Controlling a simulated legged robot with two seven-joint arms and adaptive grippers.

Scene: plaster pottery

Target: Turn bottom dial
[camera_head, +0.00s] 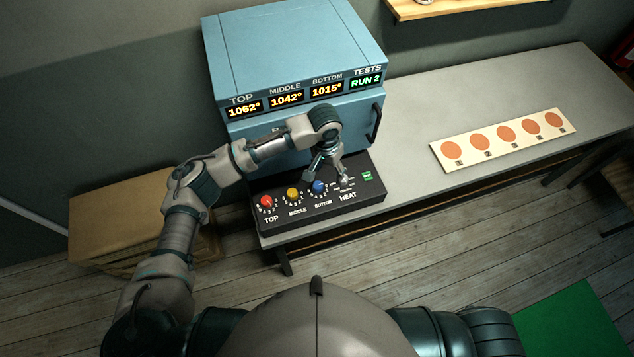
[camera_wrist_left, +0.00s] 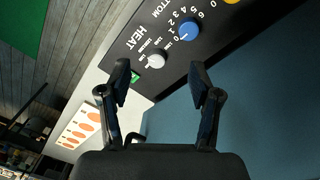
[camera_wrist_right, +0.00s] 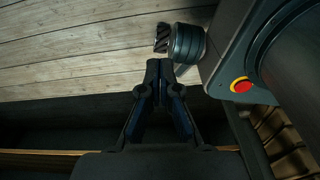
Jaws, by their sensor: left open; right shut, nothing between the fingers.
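The bottom dial is a blue knob (camera_head: 319,187) on the black control panel (camera_head: 372,192) at the front of the blue kiln. It also shows in the left wrist view (camera_wrist_left: 190,30), beside a number scale. My left gripper (camera_head: 325,177) is open over the right part of the panel, near the blue knob and the grey heat knob (camera_wrist_left: 155,60). In the left wrist view nothing is between its fingers (camera_wrist_left: 160,75), and the blue knob lies past the fingertips, apart from them. My right gripper (camera_wrist_right: 160,68) is shut and empty; it is not in the head view.
The kiln (camera_head: 285,50) stands behind the panel and reads 1062, 1042 and 1015 degrees. A red knob (camera_head: 266,201) and a yellow knob (camera_head: 292,193) sit left of the blue one. A board with orange discs (camera_head: 470,153) lies on the grey table (camera_head: 420,120). A box (camera_head: 120,215) stands left.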

